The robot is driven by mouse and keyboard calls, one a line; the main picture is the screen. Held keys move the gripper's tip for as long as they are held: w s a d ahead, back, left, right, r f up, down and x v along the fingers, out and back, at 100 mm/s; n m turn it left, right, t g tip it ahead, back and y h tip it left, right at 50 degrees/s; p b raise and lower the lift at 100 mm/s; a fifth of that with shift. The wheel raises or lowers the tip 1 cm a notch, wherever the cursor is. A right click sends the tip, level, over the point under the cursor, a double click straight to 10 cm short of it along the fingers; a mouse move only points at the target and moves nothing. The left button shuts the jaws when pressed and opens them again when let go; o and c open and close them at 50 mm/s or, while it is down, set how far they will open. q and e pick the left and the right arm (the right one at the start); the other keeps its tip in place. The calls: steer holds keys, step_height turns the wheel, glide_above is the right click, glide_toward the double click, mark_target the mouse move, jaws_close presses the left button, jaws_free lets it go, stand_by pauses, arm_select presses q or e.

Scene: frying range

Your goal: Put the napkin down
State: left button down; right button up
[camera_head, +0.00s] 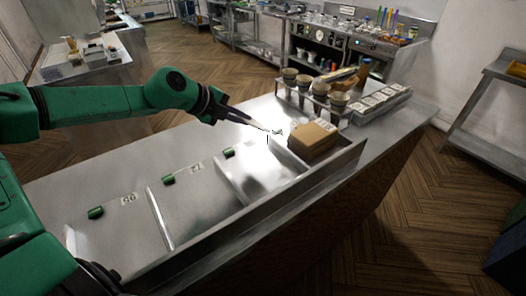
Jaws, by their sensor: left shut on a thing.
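My left gripper (268,131) reaches in from the left over the steel counter, its long dark fingers pointing down and right. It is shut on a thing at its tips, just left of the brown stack. A bright white patch surrounds the tips, so I cannot clearly make out the napkin's outline or whether it touches the steel. The brown stack (313,138), which looks like folded napkins, sits in the right-hand compartment of the counter. Part of my other arm shows at the bottom left, but no fingers of my right gripper can be seen.
The steel counter (195,205) has shallow, mostly empty divided compartments with small green pieces (168,179) and number labels. A rack of cups (321,91) and a row of small containers (380,98) stand behind the brown stack. The raised front rim (255,215) borders the compartments.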

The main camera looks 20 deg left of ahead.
arm_select(q)
steer(key=f+b, duration=0.2)
steer(key=f, duration=0.1)
steer(key=f+b, duration=0.2)
steer(key=f, duration=0.1)
steer(key=f+b, duration=0.2)
steer(key=f, duration=0.1)
steer(key=shift+s+a+b, duration=0.2)
steer(key=shift+s+b, duration=0.1)
steer(key=shift+b, duration=0.05)
steer(key=shift+f, duration=0.3)
steer(key=shift+s+a+r, duration=0.1)
steer(key=shift+s+r, duration=0.05)
steer(key=shift+s, duration=0.05)
arm_select(e)
step_height(320, 180, down, 7)
steer(key=s+a, duration=0.1)
steer(key=shift+f, duration=0.2)
arm_select(q)
steer(key=c, duration=1.2)
jaws_free()
steer(key=shift+o, duration=0.2)
arm_select(e)
steer(key=shift+d, duration=0.2)
steer(key=shift+s, duration=0.1)
